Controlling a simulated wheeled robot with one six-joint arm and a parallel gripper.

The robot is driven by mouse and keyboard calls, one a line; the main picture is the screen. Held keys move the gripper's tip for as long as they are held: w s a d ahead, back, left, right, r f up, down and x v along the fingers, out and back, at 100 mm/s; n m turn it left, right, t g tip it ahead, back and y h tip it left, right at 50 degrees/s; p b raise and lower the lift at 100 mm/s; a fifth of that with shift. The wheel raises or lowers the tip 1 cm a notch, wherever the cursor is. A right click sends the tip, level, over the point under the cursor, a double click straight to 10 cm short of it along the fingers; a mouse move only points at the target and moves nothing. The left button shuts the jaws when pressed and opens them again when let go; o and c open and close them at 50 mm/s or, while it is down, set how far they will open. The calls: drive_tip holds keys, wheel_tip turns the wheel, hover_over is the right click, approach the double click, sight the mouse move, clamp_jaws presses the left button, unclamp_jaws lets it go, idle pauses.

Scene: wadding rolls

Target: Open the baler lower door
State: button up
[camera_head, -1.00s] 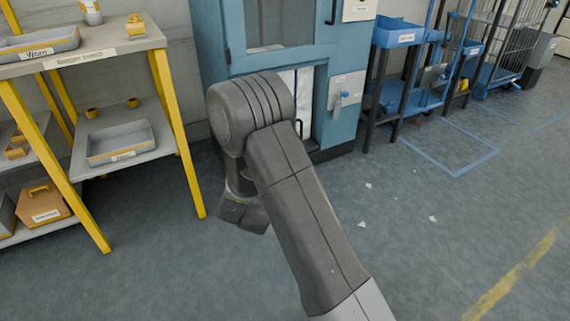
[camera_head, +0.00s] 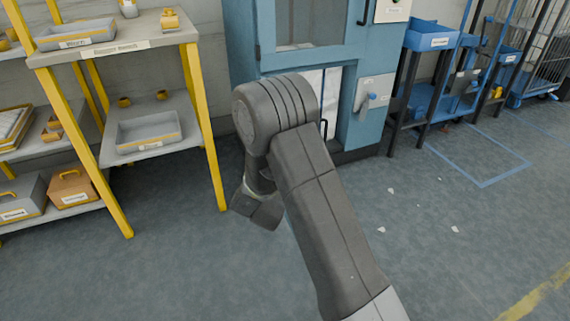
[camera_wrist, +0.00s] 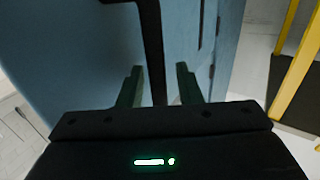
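The baler (camera_head: 241,45) is the blue cabinet at the upper middle of the head view. Below its window is an opening with white material (camera_head: 310,88) inside, partly hidden by my arm. In the wrist view a blue door panel (camera_wrist: 75,55) fills the left and middle. A black bar handle (camera_wrist: 151,35) stands out from it. My gripper (camera_wrist: 158,70) has its two fingers apart, with the handle's lower end between them, closer to the left finger. A gap shows on the handle's right side; contact is unclear. In the head view the fingertips are hidden.
A yellow-legged bench (camera_head: 110,52) with shelves and trays stands left of my arm. A latch plate with a blue knob (camera_head: 372,96) is on the baler's right. Blue carts (camera_head: 432,40) stand farther right.

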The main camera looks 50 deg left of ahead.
drive_tip(key=shift+d, duration=0.1)
drive_tip(key=p+v, duration=0.3)
drive_tip(key=v, duration=1)
drive_tip(key=shift+s+d, duration=0.2)
drive_tip(key=shift+s, duration=0.15)
drive_tip(key=shift+w, duration=0.1)
drive_tip(key=b+x, duration=0.3)
drive_tip(key=x, duration=1)
drive_tip(key=shift+f, duration=0.1)
drive_tip(key=shift+w+a, duration=0.1)
drive_tip(key=shift+w, duration=0.2)
